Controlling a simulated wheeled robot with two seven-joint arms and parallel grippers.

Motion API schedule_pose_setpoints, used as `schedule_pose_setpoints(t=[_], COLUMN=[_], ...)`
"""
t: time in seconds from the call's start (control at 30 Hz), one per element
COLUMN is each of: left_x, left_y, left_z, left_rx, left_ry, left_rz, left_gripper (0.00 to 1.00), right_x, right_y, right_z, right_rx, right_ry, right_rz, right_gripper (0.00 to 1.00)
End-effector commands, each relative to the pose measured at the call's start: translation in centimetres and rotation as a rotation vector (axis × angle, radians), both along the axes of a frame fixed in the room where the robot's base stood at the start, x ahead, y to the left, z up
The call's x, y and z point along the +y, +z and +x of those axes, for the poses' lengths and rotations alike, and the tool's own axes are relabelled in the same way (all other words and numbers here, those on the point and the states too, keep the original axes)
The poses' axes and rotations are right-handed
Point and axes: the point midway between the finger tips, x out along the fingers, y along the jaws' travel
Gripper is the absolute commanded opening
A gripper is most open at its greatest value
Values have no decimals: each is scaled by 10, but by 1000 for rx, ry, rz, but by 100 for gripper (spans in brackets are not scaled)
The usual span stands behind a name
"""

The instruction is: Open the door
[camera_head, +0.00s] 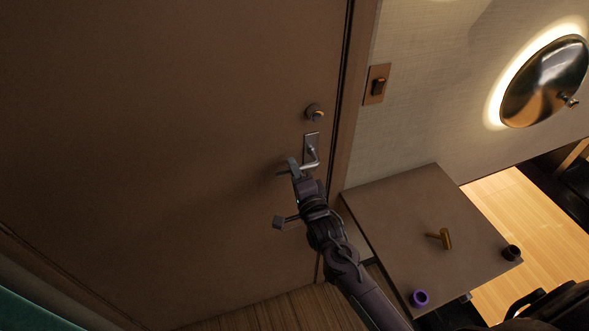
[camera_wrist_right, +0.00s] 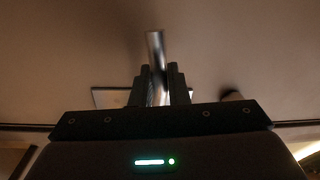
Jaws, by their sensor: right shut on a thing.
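The brown door (camera_head: 170,130) fills the left of the head view and looks shut in its frame. Its metal lever handle (camera_head: 312,156) sits on a small plate near the door's right edge, below a round lock (camera_head: 314,113). My right gripper (camera_head: 294,167) is at the lever, shut on it. In the right wrist view the shiny lever bar (camera_wrist_right: 156,48) runs between the two dark fingers of my right gripper (camera_wrist_right: 160,80). Part of the lever is hidden by the gripper. My left gripper is not in view.
A small table (camera_head: 400,210) stands right of the door, close to my right arm. It holds a gold hammer-like object (camera_head: 441,238), a purple ring (camera_head: 419,298) and a dark cup-like object (camera_head: 511,253). A switch (camera_head: 377,86) and a round lamp (camera_head: 545,82) are on the wall.

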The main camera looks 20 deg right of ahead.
Motion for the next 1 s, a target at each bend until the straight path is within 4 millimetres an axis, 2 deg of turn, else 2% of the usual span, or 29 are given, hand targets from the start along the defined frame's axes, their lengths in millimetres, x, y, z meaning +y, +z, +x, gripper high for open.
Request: schedule_pose_setpoints(t=[0.37, 1.0], left_x=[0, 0], left_y=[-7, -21], left_z=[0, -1], left_rx=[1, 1], left_ry=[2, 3], left_rz=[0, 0], left_gripper=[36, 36], right_x=[0, -9], right_y=[-10, -38], right_z=[0, 0], right_rx=[-4, -20], right_ry=[0, 0], right_rz=[-125, -576], right_gripper=[0, 0])
